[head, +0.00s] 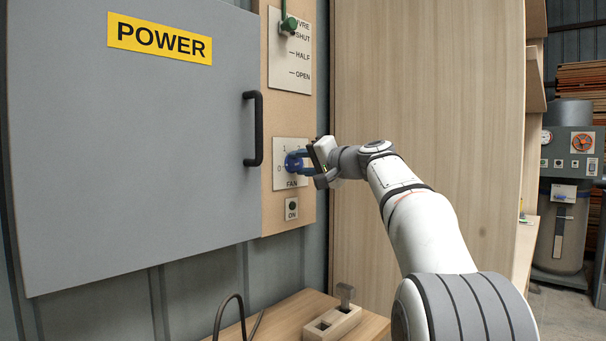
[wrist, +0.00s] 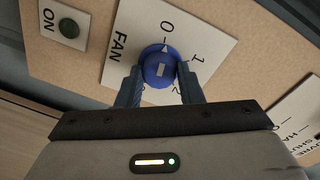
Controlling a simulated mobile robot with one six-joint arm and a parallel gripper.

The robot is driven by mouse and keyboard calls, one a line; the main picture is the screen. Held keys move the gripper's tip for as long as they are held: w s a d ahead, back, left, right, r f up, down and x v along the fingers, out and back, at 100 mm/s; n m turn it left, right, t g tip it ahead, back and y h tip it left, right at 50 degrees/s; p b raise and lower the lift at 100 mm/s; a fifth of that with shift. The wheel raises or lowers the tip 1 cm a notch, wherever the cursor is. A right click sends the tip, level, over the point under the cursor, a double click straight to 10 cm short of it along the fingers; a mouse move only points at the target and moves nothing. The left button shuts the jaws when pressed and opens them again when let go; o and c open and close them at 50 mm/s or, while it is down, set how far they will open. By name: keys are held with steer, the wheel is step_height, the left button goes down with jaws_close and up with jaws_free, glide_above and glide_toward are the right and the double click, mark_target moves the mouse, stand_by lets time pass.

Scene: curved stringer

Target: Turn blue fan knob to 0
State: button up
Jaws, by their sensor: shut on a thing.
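The blue fan knob (head: 293,162) sits on a white plate marked FAN on the wooden panel. My gripper (head: 308,161) reaches it from the right and is shut on it. In the wrist view the round blue knob (wrist: 158,66) is between the two fingers of my gripper (wrist: 160,84). A white pointer mark at the knob's edge faces the 0 on the fan plate (wrist: 125,65). The 1 and 2 lie further right around the dial, the 2 partly behind a finger.
A grey POWER cabinet door (head: 130,130) with a black handle (head: 253,128) is left of the knob. A green lever (head: 289,25) is above, and an ON button (head: 292,208) is below. A wooden bench (head: 290,312) with a slotted block (head: 333,322) stands lower down.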

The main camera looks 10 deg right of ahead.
steer(key=shift+f+n+b, duration=0.1)
steer(key=shift+n+b, duration=0.3)
steer(key=shift+n, duration=0.2)
steer(key=o, duration=1)
steer(key=shift+c, duration=0.2)
steer(key=v, duration=0.7)
steer(key=shift+s+d, duration=0.2)
steer(key=shift+s, duration=0.1)
